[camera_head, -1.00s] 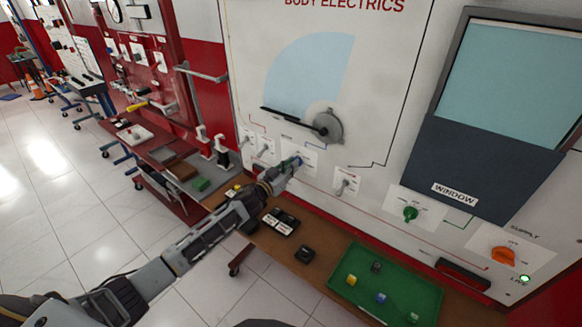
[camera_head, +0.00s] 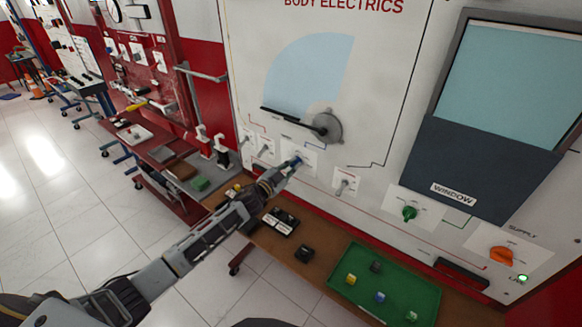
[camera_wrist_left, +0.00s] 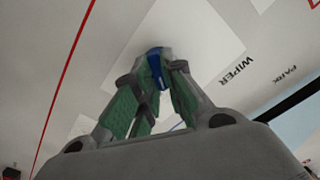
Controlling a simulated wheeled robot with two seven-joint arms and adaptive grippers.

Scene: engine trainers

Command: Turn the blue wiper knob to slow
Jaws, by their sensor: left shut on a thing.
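The blue wiper knob (camera_head: 297,160) sits on a white plate on the upright body electrics panel. My left gripper (camera_head: 289,167) reaches it from the lower left and is shut on it. In the left wrist view the blue knob (camera_wrist_left: 156,70) stands between the green-padded fingers of the gripper (camera_wrist_left: 155,88). The word WIPER is on the plate beside it; its position marks are mostly hidden. The wiper arm (camera_head: 292,118) lies near the lower edge of the pale blue sector, with its grey hub at the right end. My right gripper is not in view.
Grey toggle switches (camera_head: 345,183) flank the knob's plate. A green knob (camera_head: 409,212) and an orange knob (camera_head: 501,255) are farther right.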

